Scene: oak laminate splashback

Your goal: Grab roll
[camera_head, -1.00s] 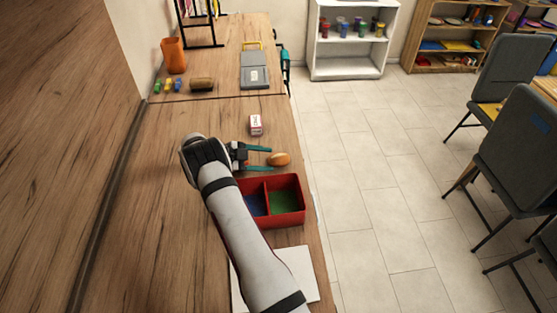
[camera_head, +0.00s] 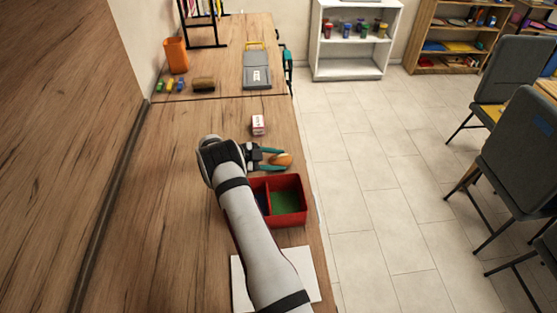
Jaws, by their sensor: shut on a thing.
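The roll (camera_head: 284,160) is a small orange-brown bread roll near the right edge of the wooden counter. My gripper (camera_head: 279,158) has its teal fingers shut on the roll, one on the far side and one on the near side. The fingers hide part of the roll. I cannot tell whether the roll is clear of the counter.
A red divided box (camera_head: 304,213) with blue and green compartments stands just nearer than my gripper. A small white and red carton (camera_head: 258,125) stands beyond it. A white sheet (camera_head: 305,268) lies nearer. The counter (camera_head: 150,190) to the left is clear.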

